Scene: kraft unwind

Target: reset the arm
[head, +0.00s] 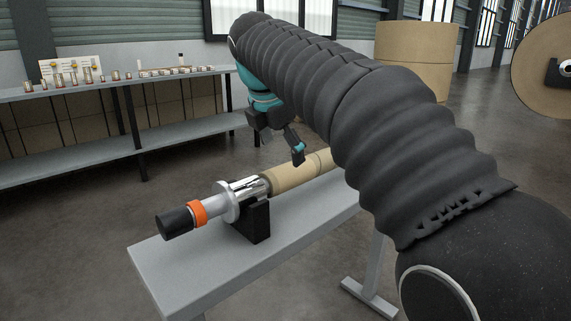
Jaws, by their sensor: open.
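My gripper (294,148) is in the head view, at the end of my dark ribbed arm, which reaches across from the lower right. One finger shows clearly with a teal tip; the other is partly hidden. The gripper hangs just above and behind a kraft roll (292,172) and looks empty. I cannot tell whether the fingertip touches the roll. The roll sits on a metal shaft (216,203) with a flange, an orange ring (197,213) and a black end (175,222). My arm hides the roll's far end.
A grey bench (165,262) carries the shaft on a black support (253,222). A shelf (100,86) with several small parts stands at the back left. Large kraft rolls (415,52) stand at the back right. Open floor (70,240) lies left of the bench.

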